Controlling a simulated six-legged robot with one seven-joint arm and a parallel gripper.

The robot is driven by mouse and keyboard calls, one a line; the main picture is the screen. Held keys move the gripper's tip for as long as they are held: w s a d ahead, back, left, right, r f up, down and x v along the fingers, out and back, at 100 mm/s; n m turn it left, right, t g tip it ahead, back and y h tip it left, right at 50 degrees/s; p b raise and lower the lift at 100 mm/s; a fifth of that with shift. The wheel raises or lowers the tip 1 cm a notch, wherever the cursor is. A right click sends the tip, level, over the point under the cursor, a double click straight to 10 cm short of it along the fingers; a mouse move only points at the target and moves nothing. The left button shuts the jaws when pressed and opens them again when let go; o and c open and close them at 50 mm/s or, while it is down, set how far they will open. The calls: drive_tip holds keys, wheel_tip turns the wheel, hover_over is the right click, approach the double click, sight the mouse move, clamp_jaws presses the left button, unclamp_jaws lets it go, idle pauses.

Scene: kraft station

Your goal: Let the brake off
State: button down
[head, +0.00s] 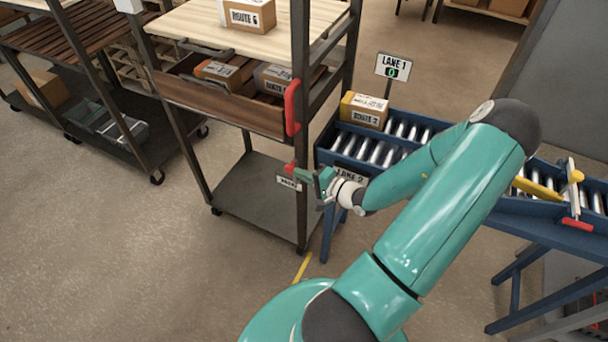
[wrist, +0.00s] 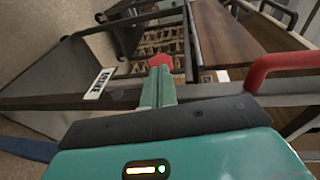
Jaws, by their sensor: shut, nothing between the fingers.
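The brake sign (head: 289,182) hangs on the near post of the middle cart; it also shows in the wrist view (wrist: 98,84). A small red piece (head: 289,168) shows just above the sign, and a red piece (wrist: 160,60) shows at the tips of my fingers in the wrist view. I cannot tell whether it is a brake knob touching the tips or part of the fingers. My gripper (head: 303,174) is shut and empty, its green fingers pointing left beside the post. No brake lever is clearly distinguishable.
The cart's red handle (head: 292,108) stands above my gripper and on the right of the wrist view (wrist: 282,66). An open drawer (head: 215,105) holds boxes. The blue roller conveyor (head: 325,152) is close on the right. Floor at lower left (head: 110,260) is clear.

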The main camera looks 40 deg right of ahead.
sight(287, 167)
drive_tip(key=shift+w+a, duration=0.1)
drive_tip(key=w+g, duration=0.1)
drive_tip(key=w+a+g, duration=0.1)
drive_tip(key=w+r+g, duration=0.1)
drive_tip(key=g, duration=0.1)
drive_tip(key=shift+w+a+r+n+h, duration=0.1)
drive_tip(key=shift+w+a+n+h, duration=0.1)
drive_tip(key=shift+w+n+h, duration=0.15)
drive_tip(key=w+a+f+g+h, duration=0.1)
drive_tip(key=w+a+f+g, duration=0.2)
drive_tip(key=w, duration=0.5)
drive_tip(key=shift+w+f+g, duration=0.3)
drive_tip(key=shift+f+g, duration=0.25)
drive_tip(key=shift+g, duration=0.15)
drive_tip(key=shift+w+f+h, duration=0.1)
drive_tip(key=shift+h, duration=0.15)
drive_tip(key=shift+f, duration=0.1)
drive_tip(key=shift+s, duration=0.2)
